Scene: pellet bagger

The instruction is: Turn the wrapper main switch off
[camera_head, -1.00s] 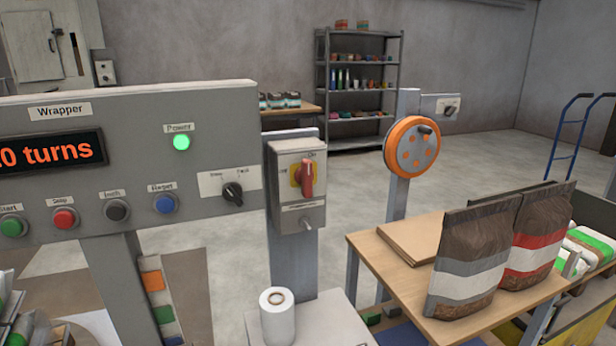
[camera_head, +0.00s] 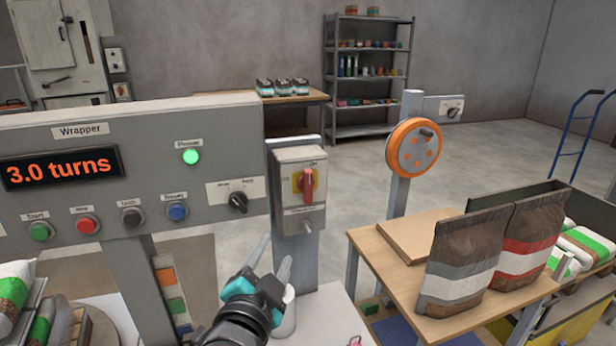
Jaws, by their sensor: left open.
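The wrapper main switch (camera_head: 308,185) is a red rotary handle on a yellow plate, on a grey box (camera_head: 299,210) right of the Wrapper panel (camera_head: 110,218). The red handle stands upright, toward the ON mark at the top. The green Power lamp (camera_head: 191,157) is lit and the display (camera_head: 60,169) reads 3.0 turns. My left gripper (camera_head: 270,258) is below and left of the switch box, fingers pointing up, open and apart from the switch. It partly hides a white roll (camera_head: 287,315). My right gripper is not in view.
A wooden table (camera_head: 372,262) with brown bags (camera_head: 462,262) stands at the right. An orange handwheel (camera_head: 413,146) on a post is behind it. The space before the switch is clear.

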